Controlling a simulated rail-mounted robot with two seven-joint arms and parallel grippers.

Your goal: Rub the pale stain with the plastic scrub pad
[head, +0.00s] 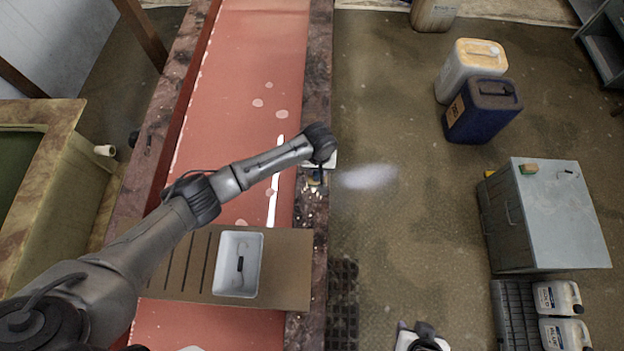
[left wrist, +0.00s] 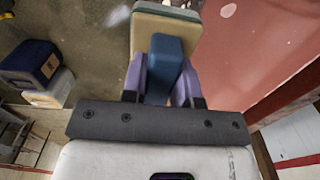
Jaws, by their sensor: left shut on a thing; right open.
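The plastic scrub pad (left wrist: 178,32) is a beige block with a green layer and a blue grip in the left wrist view. My left gripper (left wrist: 163,72) is shut on the blue grip. In the head view this gripper (head: 316,178) hangs over the dark right edge of the red channel, and the arm largely hides the pad. The pale stain (head: 368,177) is a whitish blurred patch on the brown floor, just right of the gripper. It shows partly beside the pad in the left wrist view (left wrist: 117,16). My right gripper (head: 421,341) is open at the bottom edge, partly cut off.
A brown board with a white tray (head: 224,262) lies across the red channel (head: 262,60). A blue canister (head: 482,112), a pale canister (head: 460,68) and a grey cabinet (head: 560,220) stand right. A dark grate (head: 342,300) is below the stain. Floor around the stain is clear.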

